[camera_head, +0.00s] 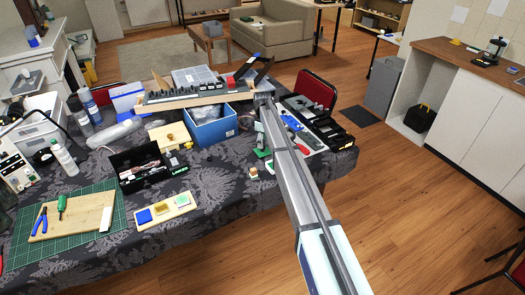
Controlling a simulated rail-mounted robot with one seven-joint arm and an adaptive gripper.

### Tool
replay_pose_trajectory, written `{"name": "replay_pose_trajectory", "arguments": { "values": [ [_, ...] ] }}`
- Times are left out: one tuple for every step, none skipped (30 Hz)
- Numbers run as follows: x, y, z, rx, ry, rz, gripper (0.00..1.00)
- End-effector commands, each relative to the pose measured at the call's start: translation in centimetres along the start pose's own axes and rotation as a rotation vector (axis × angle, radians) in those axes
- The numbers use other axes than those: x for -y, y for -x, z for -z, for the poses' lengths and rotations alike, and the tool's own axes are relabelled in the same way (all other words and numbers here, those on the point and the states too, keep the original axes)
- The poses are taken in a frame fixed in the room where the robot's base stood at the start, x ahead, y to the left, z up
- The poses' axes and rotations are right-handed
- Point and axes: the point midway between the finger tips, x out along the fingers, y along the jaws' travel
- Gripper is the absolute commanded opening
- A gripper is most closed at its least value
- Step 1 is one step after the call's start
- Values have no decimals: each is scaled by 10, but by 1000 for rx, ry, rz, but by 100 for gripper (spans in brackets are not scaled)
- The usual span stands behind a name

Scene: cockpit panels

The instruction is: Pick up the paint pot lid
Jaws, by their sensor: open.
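My arm reaches from the lower right to the far edge of the cloth-covered table. My gripper (255,67) is at its end, with dark fingers spread apart over the long equipment panel, and I see nothing held between them. I cannot make out a paint pot lid with certainty. A small brownish pot-like thing (253,173) stands near the table's front edge, left of my arm. My gripper is well away from both.
A blue box (211,128), a black open box (137,168) and a board with tools (72,216) crowd the table (225,190). Bottles (64,157) stand at the left. Hand tools and a black rack lie right of my arm. Some cloth near the front is bare.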

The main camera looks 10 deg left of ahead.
Motion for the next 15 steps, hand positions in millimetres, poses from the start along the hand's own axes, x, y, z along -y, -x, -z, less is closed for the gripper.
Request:
{"name": "replay_pose_trajectory", "arguments": {
  "values": [
    [0, -3, 0, 1, 0, 2, 61],
    [0, -6, 1, 1, 0, 2, 61],
    [-1, -12, 1, 1, 0, 2, 61],
    [0, -16, 1, 1, 0, 2, 61],
    [-1, -20, 1, 1, 0, 2, 61],
    [-1, -26, 1, 1, 0, 2, 61],
    [-1, -30, 1, 0, 0, 1, 61],
    [-1, -33, 1, 0, 0, 1, 61],
    [0, -37, 1, 0, 0, 1, 61],
    [0, -38, 1, 0, 0, 1, 61],
    [0, -39, 1, 0, 0, 0, 61],
    [0, -40, 1, 0, 0, 0, 61],
    [0, -40, 1, 0, 0, 0, 61],
    [0, -40, 1, 0, 0, 0, 61],
    [0, -40, 1, 0, 0, 0, 61]
  ]
}}
